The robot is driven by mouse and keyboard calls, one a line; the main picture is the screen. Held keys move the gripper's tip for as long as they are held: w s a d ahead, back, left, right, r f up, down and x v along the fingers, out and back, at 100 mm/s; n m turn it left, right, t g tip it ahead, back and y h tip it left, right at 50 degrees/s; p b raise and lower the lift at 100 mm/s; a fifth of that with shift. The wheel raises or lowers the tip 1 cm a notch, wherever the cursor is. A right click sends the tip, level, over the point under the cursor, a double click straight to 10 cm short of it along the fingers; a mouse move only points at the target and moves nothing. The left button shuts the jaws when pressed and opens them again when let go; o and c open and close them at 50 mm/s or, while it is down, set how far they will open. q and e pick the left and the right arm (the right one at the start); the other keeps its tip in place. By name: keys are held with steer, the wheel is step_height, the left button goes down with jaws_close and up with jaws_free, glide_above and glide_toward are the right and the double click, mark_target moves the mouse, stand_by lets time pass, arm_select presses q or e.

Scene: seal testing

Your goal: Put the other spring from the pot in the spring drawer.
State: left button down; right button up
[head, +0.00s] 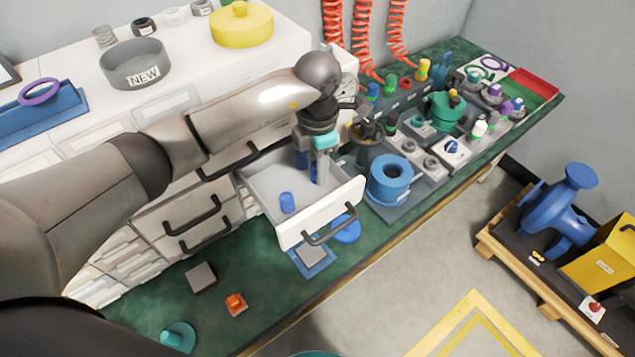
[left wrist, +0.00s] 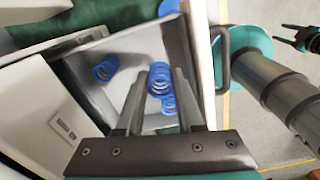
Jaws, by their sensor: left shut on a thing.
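The spring drawer (head: 346,197) is pulled open, with a pale grey interior. My left gripper (head: 319,175) reaches down inside it near the far right side. Its fingers are shut on a blue spring (left wrist: 159,76), held upright between the fingertips. A second blue spring (head: 287,203) stands in the drawer, apart from the gripper; it also shows in the left wrist view (left wrist: 105,68). A third blue coil (left wrist: 168,104) shows close beside the held spring, partly hidden by a finger. The grey pot marked NEW (head: 135,65) stands on the cabinet top. My right gripper (left wrist: 288,35) is open, away from the drawer.
A yellow lidded pot (head: 241,24) and a metal spring (head: 104,36) stand on the cabinet top. A blue ring part (head: 389,180) stands right of the drawer. A blue disc (head: 345,229) and a small blue tray (head: 311,258) lie on the green bench below.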

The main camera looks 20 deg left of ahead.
mark_target(318, 193)
arm_select(q)
step_height(318, 193, down, 4)
steer(key=shift+r+b, duration=0.1)
steer(key=shift+b, duration=0.35)
steer(key=shift+f, duration=0.55)
arm_select(e)
steer(key=shift+w+d+f, duration=0.3)
steer(key=shift+w+d, duration=0.1)
steer(key=shift+d, duration=0.1)
steer(key=shift+w+d+f, duration=0.25)
steer(key=shift+w+d, duration=0.15)
steer(key=shift+d, duration=0.1)
arm_select(q)
steer(key=c, duration=0.5)
jaws_free()
steer(key=shift+c, duration=0.2)
arm_select(e)
steer(key=shift+a, duration=0.2)
